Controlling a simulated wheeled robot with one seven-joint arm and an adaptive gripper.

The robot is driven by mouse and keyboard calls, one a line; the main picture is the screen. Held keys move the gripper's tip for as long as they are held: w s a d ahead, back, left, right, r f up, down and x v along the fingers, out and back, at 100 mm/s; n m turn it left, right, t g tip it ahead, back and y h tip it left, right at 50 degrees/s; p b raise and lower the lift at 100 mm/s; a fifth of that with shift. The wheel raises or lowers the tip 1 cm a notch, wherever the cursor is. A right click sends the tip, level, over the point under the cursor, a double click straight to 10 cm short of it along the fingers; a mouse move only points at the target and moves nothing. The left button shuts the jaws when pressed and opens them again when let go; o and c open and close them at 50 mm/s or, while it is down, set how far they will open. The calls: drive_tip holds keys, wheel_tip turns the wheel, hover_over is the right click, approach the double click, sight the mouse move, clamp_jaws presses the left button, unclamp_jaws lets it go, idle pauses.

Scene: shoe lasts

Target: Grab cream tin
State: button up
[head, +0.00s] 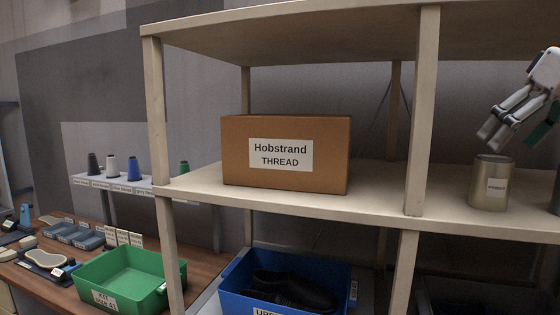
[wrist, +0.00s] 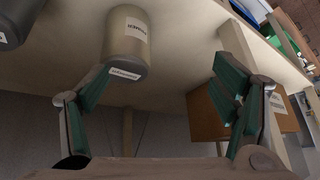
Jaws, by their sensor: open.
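The cream tin (head: 480,196) is a beige-gold cylinder with a small white label, standing upright near the front of the shelf at the right in the head view. In the wrist view the tin (wrist: 122,38) is at the upper left, nearer the left finger than the right one. My gripper (head: 508,138) is above the tin in the head view, partly cut off by the right edge. In the wrist view my gripper (wrist: 165,82) has its green-padded fingers spread wide, with nothing held between them. I cannot tell whether the left fingertip touches the tin.
A dark container (wrist: 14,20) stands beside the tin. A brown thread box (head: 285,180) sits on the same shelf (head: 380,203), beyond an upright post (head: 424,110). An upper board hangs above. Below are a blue bin (head: 236,283) and a green bin (head: 140,290).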

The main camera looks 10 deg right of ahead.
sight(511, 160)
drive_tip(key=s+d+r, duration=0.1)
drive_tip(key=d+r, duration=0.1)
drive_tip(key=d, duration=0.3)
drive_tip(key=shift+n, duration=0.3)
drive_tip(key=x, duration=0.8)
drive_tip(key=shift+x, duration=2.6)
drive_tip(key=shift+w+r, duration=0.1)
drive_tip(key=shift+w, duration=0.1)
drive_tip(key=c, duration=1.6)
drive_tip(key=shift+o, duration=0.2)
drive_tip(key=shift+r, duration=0.1)
